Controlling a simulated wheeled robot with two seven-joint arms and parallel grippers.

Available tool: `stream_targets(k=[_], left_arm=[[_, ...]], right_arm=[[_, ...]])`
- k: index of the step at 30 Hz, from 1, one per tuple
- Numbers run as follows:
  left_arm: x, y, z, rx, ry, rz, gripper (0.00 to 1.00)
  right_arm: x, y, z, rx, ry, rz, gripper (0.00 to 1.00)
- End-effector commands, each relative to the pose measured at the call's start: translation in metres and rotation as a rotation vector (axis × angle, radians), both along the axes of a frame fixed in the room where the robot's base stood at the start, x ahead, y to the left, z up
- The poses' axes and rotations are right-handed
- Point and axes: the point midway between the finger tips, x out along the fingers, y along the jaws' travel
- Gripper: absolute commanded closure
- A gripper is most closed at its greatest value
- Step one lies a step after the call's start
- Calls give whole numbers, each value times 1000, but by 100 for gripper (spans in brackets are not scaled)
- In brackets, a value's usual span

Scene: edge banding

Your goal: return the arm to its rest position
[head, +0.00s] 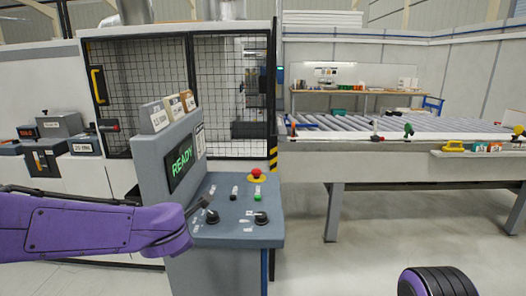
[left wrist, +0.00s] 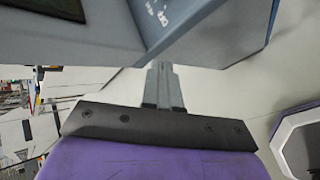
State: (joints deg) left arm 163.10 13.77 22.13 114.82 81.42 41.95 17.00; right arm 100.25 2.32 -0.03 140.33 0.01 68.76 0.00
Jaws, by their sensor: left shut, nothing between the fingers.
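My left arm, purple, comes in from the left in the head view. My left gripper (head: 201,202) is at the left edge of the grey control console (head: 232,234), in front of its sloped panel. In the left wrist view the left gripper (left wrist: 163,72) has its fingers together with nothing between them. The console's grey body (left wrist: 210,25) fills the top of that view, close beyond the fingertips; I cannot tell whether they touch it. The console's screen (head: 181,163) reads READY in green. My right gripper is not in view.
The console carries a red emergency button (head: 256,175) and black knobs (head: 261,218). Behind it stands a machine with a mesh guard (head: 150,85). A roller conveyor table (head: 380,142) stands at the right. Open floor (head: 350,262) lies right of the console.

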Motion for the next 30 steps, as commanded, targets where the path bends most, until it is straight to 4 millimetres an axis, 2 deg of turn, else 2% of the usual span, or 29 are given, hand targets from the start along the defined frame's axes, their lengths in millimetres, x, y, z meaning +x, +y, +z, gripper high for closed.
stream_targets(k=[2, 5, 8, 11, 14, 17, 18, 20, 21, 23, 24, 27, 30], left_arm=[[-2, 10, -5, 85, 1, -21, 100], [-5, 24, -22, 225, 22, -65, 100], [-11, 37, -52, 390, 65, -131, 100], [-22, 52, -95, 572, 133, -226, 100], [-43, 67, -147, 752, 216, -356, 100], [-81, 79, -214, 921, 324, -550, 100], [-102, 82, -243, 976, 369, -644, 100], [-138, 84, -283, 1032, 433, -792, 100], [-165, 85, -309, 1051, 475, -890, 100], [-207, 86, -341, 1055, 537, -1025, 100], [-235, 87, -359, 1043, 578, -1102, 100], [-297, 91, -390, 994, 685, -1237, 100], [-338, 97, -408, 955, 773, -1294, 100]], right_arm=[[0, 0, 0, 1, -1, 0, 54], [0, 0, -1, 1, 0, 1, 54], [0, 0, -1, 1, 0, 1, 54], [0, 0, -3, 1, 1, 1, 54], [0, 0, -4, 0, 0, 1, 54], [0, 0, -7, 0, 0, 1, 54], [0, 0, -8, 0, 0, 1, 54], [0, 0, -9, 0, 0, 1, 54], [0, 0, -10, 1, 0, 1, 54], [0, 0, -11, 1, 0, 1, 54], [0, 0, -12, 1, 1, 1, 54], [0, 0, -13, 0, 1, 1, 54], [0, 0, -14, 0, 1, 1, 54]])
